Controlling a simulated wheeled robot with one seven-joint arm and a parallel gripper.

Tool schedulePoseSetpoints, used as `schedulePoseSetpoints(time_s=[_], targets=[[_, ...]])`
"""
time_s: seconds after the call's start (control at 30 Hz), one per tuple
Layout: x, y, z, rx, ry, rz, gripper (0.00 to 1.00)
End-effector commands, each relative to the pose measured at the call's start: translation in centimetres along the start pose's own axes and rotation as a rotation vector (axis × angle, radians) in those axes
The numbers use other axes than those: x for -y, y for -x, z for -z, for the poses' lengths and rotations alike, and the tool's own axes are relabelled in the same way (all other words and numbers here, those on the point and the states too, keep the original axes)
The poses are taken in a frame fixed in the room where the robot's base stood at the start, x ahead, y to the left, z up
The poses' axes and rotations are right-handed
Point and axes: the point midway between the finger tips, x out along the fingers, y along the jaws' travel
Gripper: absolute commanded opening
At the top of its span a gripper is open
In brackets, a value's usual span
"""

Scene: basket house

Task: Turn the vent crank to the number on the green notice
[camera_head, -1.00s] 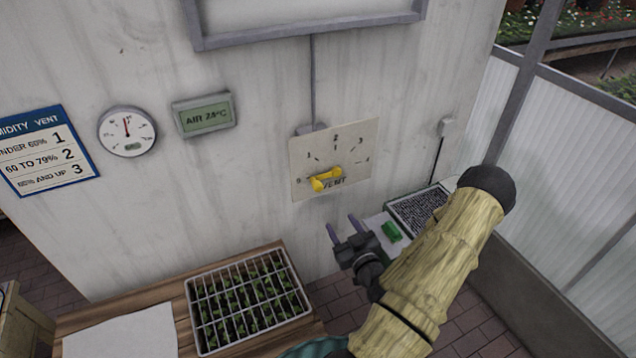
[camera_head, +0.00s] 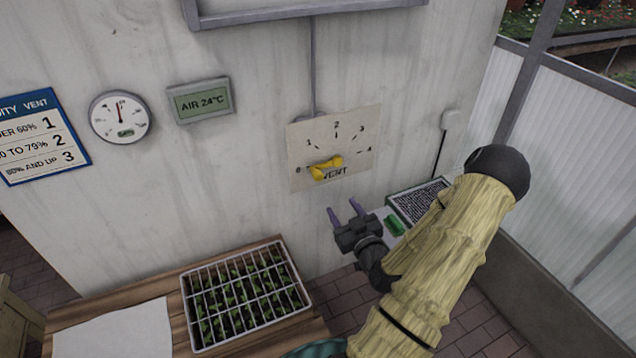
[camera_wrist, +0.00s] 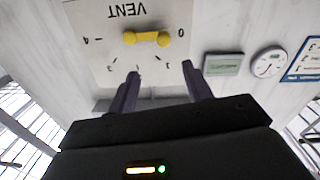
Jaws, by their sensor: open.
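The yellow vent crank (camera_head: 326,168) is on a pale dial plate (camera_head: 355,130) marked 0 to 4 on the wall. Its handle end points left, toward 0. The wrist view shows the crank (camera_wrist: 147,39) upside down above my fingers. My gripper (camera_head: 345,214) is open and empty, below the plate and apart from the crank. A blue-bordered notice (camera_head: 40,137), partly cut off at left, pairs humidity with vent numbers: top row 1, 60 to 79% 2, and up 3. I see no notice that is clearly green.
A round gauge (camera_head: 120,117) has its needle near upright. A greenish display (camera_head: 200,101) reads AIR 24°C. A seedling tray (camera_head: 190,312) sits on the wooden bench (camera_head: 75,318). A small green object (camera_head: 395,225) lies by a dark tray (camera_head: 419,203). The wall before the plate is clear.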

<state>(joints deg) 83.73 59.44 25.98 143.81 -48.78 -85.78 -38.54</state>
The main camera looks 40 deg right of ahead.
Motion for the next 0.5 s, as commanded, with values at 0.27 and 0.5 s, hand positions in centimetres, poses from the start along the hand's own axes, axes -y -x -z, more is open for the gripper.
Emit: schedulePoseSetpoints(time_s=[0.27,0.5], targets=[[0.05,-0.6,-0.37,-0.002,0.002,0.0,0.5],[0.25,-0.96,-0.41,0.0,0.002,0.0,0.5]])
